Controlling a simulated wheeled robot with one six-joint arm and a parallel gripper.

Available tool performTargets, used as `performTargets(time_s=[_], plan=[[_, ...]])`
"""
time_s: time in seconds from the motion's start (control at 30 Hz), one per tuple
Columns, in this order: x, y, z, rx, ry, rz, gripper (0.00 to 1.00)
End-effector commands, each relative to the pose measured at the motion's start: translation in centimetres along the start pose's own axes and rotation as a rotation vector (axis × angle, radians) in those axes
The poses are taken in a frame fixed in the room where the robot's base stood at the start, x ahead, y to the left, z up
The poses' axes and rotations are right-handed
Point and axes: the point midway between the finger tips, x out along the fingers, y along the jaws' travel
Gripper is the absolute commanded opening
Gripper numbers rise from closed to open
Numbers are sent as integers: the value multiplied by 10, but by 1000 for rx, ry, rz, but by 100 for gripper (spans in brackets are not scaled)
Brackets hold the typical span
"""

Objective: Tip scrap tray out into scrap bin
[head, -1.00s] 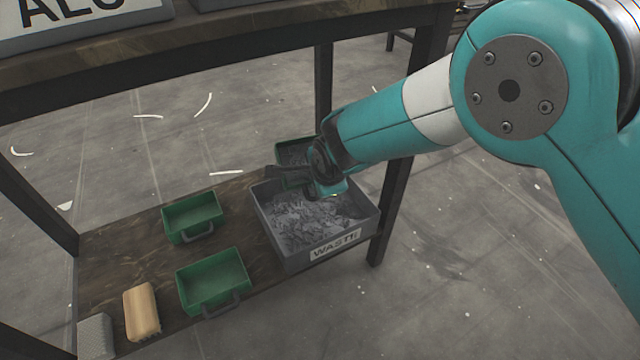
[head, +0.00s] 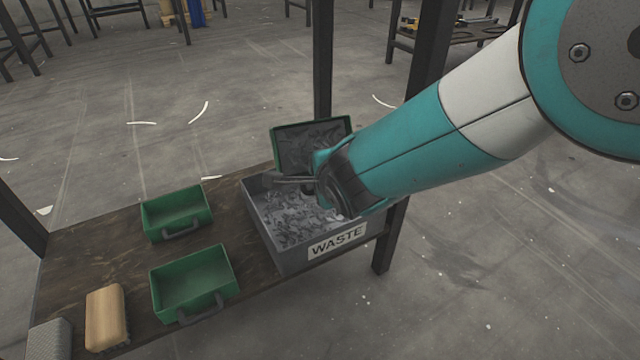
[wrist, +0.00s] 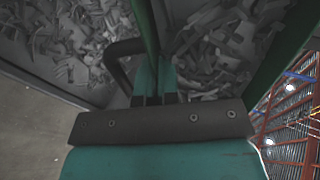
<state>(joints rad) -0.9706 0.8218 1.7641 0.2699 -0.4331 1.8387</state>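The scrap tray (head: 312,122) is green and still holds grey scrap. In the head view it is tilted steeply, its open side facing the camera, above the far side of the scrap bin. The scrap bin (head: 288,260) is a grey box labelled WASTE with grey shavings inside. My gripper (head: 308,184) is over the bin, partly hidden by my arm. In the wrist view, my gripper (wrist: 154,82) is closed at the dark handle (wrist: 121,48) of the tray, whose green wall (wrist: 147,28) rises from it. Scrap lies on both sides of that wall.
Two empty green trays (head: 147,232) (head: 157,302) stand left of the bin on the wooden shelf (head: 80,255). A dark table leg (head: 322,60) rises behind the tray.

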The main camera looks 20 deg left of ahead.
Motion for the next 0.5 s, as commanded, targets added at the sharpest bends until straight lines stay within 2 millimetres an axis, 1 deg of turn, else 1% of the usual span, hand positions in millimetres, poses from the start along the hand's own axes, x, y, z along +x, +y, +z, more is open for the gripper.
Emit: performTargets(time_s=[0.03, 0.5], plan=[[4, 5, 1, 0, -2, -24, 0], [15, 8, 1, 0, -2, -207, 0]])
